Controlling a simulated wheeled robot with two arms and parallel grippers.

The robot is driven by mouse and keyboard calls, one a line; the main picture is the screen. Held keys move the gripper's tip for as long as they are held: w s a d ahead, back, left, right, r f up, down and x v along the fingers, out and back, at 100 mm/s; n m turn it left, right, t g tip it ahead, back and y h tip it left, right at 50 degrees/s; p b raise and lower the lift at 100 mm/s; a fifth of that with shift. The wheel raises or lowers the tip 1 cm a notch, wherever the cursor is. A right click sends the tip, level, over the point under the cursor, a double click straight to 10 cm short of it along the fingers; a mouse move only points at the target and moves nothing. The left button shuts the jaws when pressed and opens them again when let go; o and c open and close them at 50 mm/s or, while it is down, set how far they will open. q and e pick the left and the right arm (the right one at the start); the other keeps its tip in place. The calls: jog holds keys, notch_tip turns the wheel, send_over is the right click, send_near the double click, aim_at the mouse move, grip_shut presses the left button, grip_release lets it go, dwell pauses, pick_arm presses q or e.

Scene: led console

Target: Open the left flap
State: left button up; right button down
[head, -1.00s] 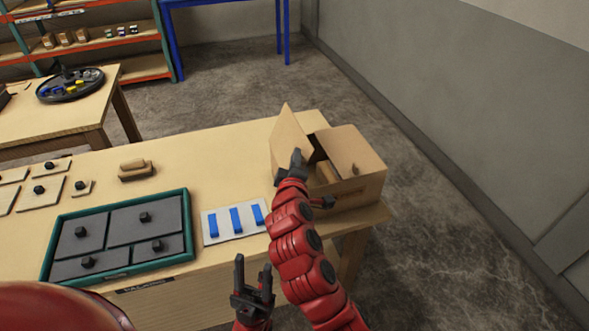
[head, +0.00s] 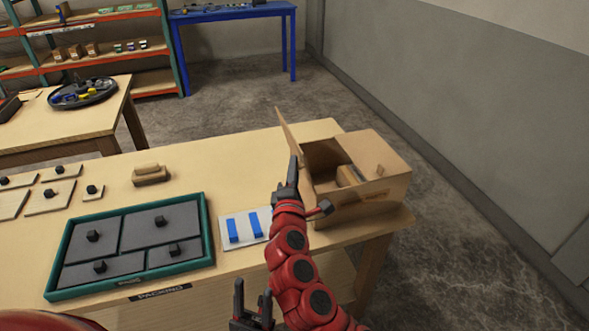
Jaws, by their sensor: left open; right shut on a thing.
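The cardboard box (head: 365,200) stands at the right end of the packing table. Its left flap (head: 289,133) is raised and stands steeply, nearly edge-on, leaning a little left. The box's left half is open beneath it, and brown contents (head: 347,176) show inside. The right flap (head: 375,153) lies flat and has a small knob. My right gripper (head: 293,168) is shut at the left flap's lower outer side; the fingers hide the exact contact. My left gripper (head: 252,300) is open and empty in front of the table's front edge, low in the picture.
A teal-framed tray (head: 207,225) with grey knobbed panels lies on the table (head: 225,160). A white card with blue strips (head: 233,230) is beside my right arm. A brown block (head: 150,174) sits behind the tray. A grey wall is at right.

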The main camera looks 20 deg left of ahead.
dwell(0.5)
jog(key=c, duration=1)
grip_release()
jog(key=shift+o, duration=0.2)
jog(key=shift+f, duration=0.1)
